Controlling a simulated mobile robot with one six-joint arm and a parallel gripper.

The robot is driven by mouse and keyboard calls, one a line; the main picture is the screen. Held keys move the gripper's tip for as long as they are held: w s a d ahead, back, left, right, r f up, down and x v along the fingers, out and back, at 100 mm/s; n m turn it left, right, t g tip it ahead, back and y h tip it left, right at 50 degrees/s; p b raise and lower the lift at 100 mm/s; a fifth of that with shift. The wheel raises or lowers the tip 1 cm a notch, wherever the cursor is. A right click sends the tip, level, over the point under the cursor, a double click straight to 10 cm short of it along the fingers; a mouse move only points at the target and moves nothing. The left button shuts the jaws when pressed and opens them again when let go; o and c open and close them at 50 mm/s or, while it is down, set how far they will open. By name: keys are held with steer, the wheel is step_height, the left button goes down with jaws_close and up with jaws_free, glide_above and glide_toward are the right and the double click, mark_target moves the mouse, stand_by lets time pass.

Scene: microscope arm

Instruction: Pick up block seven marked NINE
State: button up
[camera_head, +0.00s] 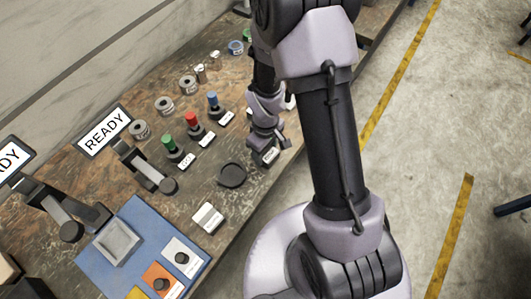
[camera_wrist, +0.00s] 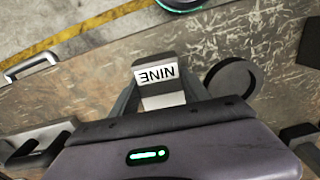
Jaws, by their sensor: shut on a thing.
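The block marked NINE (camera_wrist: 158,72) is a grey block with a white label. In the wrist view it sits between the two fingers of my gripper (camera_wrist: 160,96), its lettering upside down. My gripper is shut on it. In the head view my gripper (camera_head: 266,148) is low over the bench near its right edge, with the block's white label (camera_head: 269,155) showing at the fingers. I cannot tell whether the block touches the bench top.
A round black dish (camera_head: 232,175) lies close beside the block on the worn bench (camera_head: 120,190). A white block (camera_head: 207,218) lies nearer. Red (camera_head: 192,120), green and blue-topped knobs stand left of my gripper. A blue board (camera_head: 140,225) holds several pads.

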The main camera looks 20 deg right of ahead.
jaws_close()
